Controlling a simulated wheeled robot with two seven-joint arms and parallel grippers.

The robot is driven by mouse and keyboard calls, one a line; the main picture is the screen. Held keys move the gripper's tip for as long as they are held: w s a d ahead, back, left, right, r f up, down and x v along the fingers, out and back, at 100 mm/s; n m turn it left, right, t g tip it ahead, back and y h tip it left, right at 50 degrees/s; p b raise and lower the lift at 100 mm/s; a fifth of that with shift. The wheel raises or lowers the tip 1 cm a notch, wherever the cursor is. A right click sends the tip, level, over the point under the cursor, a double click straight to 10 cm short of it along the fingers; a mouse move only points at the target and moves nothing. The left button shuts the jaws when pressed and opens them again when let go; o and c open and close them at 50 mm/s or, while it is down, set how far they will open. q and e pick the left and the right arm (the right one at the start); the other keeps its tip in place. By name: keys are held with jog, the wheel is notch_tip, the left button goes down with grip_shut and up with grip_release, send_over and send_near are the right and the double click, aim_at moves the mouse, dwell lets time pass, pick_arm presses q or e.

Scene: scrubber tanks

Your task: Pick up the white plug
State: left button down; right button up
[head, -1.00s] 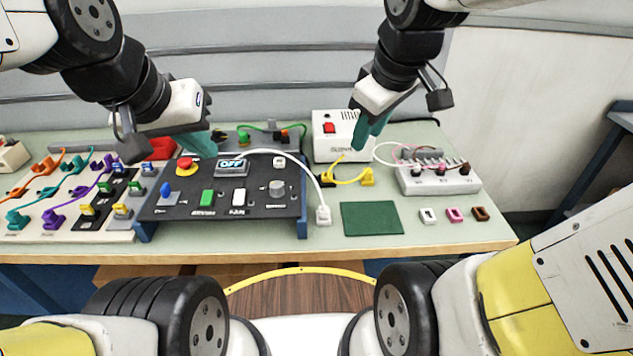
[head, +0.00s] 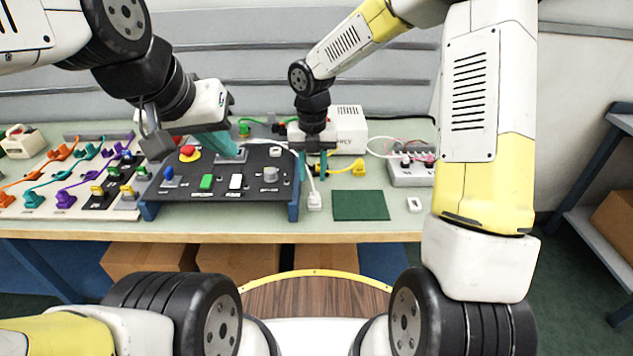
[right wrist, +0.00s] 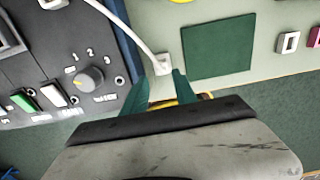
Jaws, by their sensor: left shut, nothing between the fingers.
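The white plug (head: 314,201) stands on the bench between the dark control panel and the green mat, with a white cable running from it. In the right wrist view the white plug (right wrist: 160,68) shows just beyond and between the fingertips. My right gripper (head: 316,174) is open, pointing down above and slightly behind the plug. In the right wrist view the right gripper (right wrist: 160,80) has an empty gap between its teal fingers; contact with the plug cannot be told. My left gripper (head: 236,156) is shut and empty over the panel, partly hiding its display.
The dark control panel (head: 160,210) with a blue side frame stands left of the plug. The green mat (head: 361,205) lies flat to the right. A yellow plug (head: 358,168) and cable lie behind it, near a white power supply (head: 350,118).

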aim_at(314, 194)
jog(key=f, duration=0.6)
jog(key=shift+s+d+f, duration=0.1)
jog(key=shift+d+f, duration=0.1)
jog(key=shift+f, duration=0.15)
grip_shut()
